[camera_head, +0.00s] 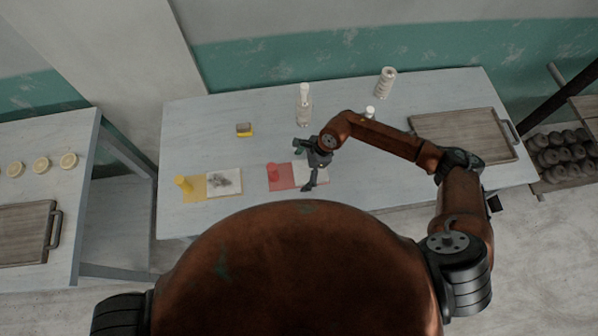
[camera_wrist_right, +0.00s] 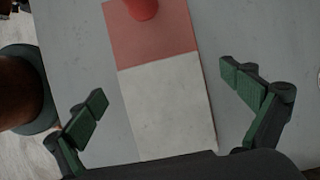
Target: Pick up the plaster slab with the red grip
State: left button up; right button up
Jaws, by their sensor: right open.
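The plaster slab with the red grip (camera_head: 281,177) lies on the pale blue table. It has a red half with an upright red knob and a bare white half. In the right wrist view the slab (camera_wrist_right: 168,107) lies between and below the fingers, with the red knob (camera_wrist_right: 143,8) at the top edge. My right gripper (camera_head: 311,168) is open above the slab's white half and partly hides it. In the wrist view its green-padded fingers (camera_wrist_right: 165,98) are spread wide on either side, apart from the slab. My left gripper is not in view.
A similar slab with a yellow grip (camera_head: 193,188) and a dark smudge lies to the left. A yellow-and-grey block (camera_head: 244,130), pale bottles (camera_head: 304,105) and a stacked white piece (camera_head: 386,82) stand behind. A wooden tray (camera_head: 463,135) lies at right.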

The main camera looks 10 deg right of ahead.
jog(key=shift+f, duration=0.15)
jog(key=shift+c, duration=0.2)
dwell(0.3)
jog(key=shift+f, duration=0.1)
jog(key=c, duration=1.7)
